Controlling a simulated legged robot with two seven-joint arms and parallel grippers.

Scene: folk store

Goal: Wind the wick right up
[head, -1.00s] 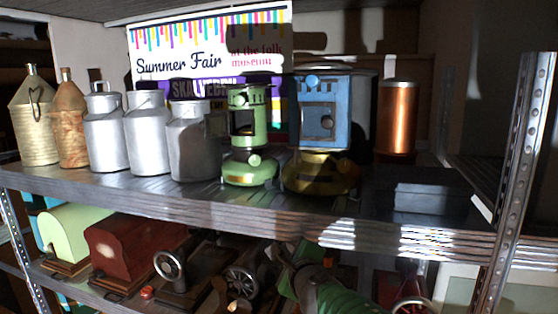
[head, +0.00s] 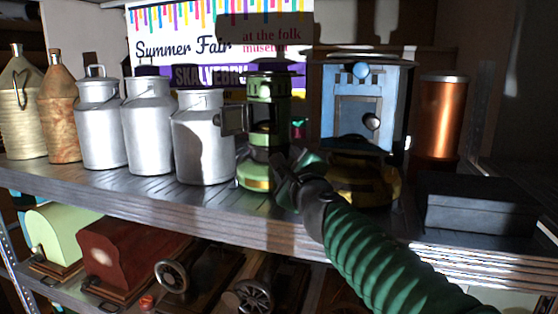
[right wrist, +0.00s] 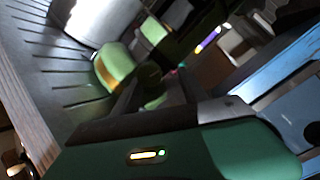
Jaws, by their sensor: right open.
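The green heater (head: 268,92) stands upright on the upper shelf, between the milk cans and a blue heater. Its rounded base (head: 252,178) shows at lower left, while my right gripper covers the lower right part. I cannot make out its wick knob now. My right gripper (head: 285,168) is open, just in front of the heater's base; I cannot tell whether it touches. My left gripper is not in view.
The blue heater (head: 360,105) with a brass base stands close right of my gripper. Milk cans (head: 203,140) stand left. A copper cylinder (head: 442,118) and a dark box (head: 478,204) are farther right. The shelf's front edge (head: 190,208) runs below; old machines fill the lower shelf.

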